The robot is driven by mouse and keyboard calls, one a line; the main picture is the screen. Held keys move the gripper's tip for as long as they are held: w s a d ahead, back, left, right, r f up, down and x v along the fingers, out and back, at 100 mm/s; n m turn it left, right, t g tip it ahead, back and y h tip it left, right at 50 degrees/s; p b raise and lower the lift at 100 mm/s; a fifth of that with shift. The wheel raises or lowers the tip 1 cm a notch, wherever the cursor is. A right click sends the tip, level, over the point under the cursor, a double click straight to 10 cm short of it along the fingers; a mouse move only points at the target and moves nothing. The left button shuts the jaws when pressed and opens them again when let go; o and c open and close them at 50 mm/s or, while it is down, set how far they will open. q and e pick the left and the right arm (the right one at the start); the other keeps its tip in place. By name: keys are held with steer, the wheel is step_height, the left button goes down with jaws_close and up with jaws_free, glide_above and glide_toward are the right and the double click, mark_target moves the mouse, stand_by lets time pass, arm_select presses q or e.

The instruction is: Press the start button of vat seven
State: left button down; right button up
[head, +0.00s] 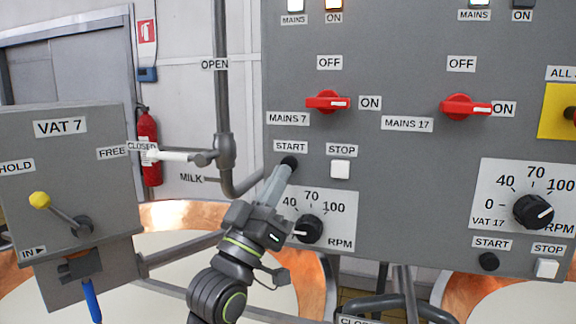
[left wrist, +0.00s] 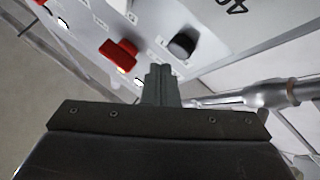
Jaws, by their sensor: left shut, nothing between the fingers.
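The dark round START button (head: 289,161) of vat seven sits under its START label (head: 290,147) on the grey control panel. My left gripper (head: 284,170) is shut and empty. Its fingertips are at the button's lower edge in the head view; I cannot tell whether they touch it. The red MAINS 7 switch (head: 327,102) points to ON; the lamps above look bright. My right gripper is not in view.
A white STOP button (head: 340,169) is close to the right of START, and a black RPM knob (head: 310,229) is below. Vat 17's START button (head: 488,261) is at lower right. A grey milk pipe (head: 223,90) runs left of the panel.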

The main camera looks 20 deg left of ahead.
arm_select(q)
steer(key=s, duration=0.4)
steer(key=shift+s, duration=0.2)
steer(key=shift+a, duration=0.1)
stand_by(0.4)
